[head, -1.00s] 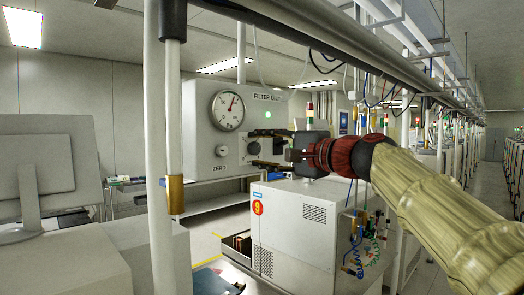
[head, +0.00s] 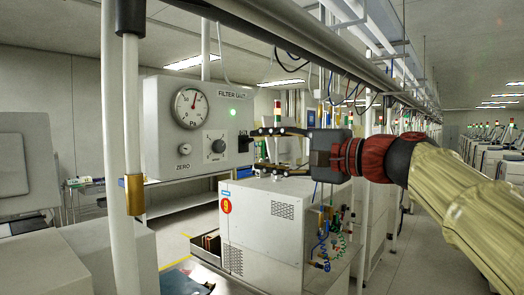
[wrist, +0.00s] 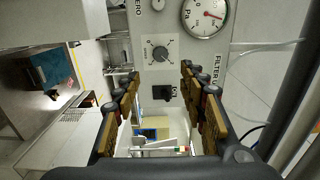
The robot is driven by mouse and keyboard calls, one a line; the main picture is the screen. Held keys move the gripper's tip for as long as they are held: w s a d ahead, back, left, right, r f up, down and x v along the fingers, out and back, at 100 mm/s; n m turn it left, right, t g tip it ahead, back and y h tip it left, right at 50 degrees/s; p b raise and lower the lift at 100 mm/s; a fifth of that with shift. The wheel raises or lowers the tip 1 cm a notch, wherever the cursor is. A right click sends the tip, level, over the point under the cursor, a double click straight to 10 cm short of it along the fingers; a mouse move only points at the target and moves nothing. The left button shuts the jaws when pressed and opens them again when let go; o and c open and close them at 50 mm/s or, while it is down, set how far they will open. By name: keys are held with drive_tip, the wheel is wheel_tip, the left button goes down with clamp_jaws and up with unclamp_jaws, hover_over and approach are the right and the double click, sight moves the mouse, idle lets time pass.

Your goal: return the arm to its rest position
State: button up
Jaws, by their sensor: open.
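My gripper (head: 262,152) is open and empty, with dark fingers pointing left toward the grey filter unit panel (head: 165,108). Its fingertips are close to the panel's right edge in the head view; I cannot tell whether they touch it. My arm comes in from the right in a cream sleeve with a dark red cuff. In the wrist view, my gripper's fingers (wrist: 160,105) stand apart on either side. Between and beyond them are the panel's round knob (wrist: 159,54) and a small black switch (wrist: 164,92). The panel's pressure gauge (head: 191,107) has a red needle.
A white cabinet (head: 262,225) stands below my gripper. A pale post (head: 120,100) rises at left, near a monitor (head: 25,160). An overhead rail (head: 290,45) runs above my arm. An aisle (head: 415,245) lies open at right.

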drive_tip(key=s+d+f+n+g+h, duration=0.1)
drive_tip(key=d+f+h, duration=0.2)
drive_tip(key=f, duration=0.9)
drive_tip(key=s+d+f+n+g+h, duration=0.1)
drive_tip(key=d+f+h, duration=0.2)
drive_tip(key=f, duration=0.9)
drive_tip(key=s+d+f+n+g+h, duration=0.1)
drive_tip(key=s+d+f, duration=0.3)
drive_tip(key=s+f, duration=0.4)
drive_tip(key=s+d+f+n+g+h, duration=0.1)
drive_tip(key=s+d+f+h, duration=0.3)
drive_tip(key=s+f, duration=0.4)
drive_tip(key=s+d+f+n+g+h, duration=0.1)
drive_tip(key=s+d+f+n+h, duration=0.2)
drive_tip(key=s+f, duration=0.6)
drive_tip(key=shift+s+d, duration=0.55)
drive_tip(key=shift+d, duration=0.5)
idle(2.1)
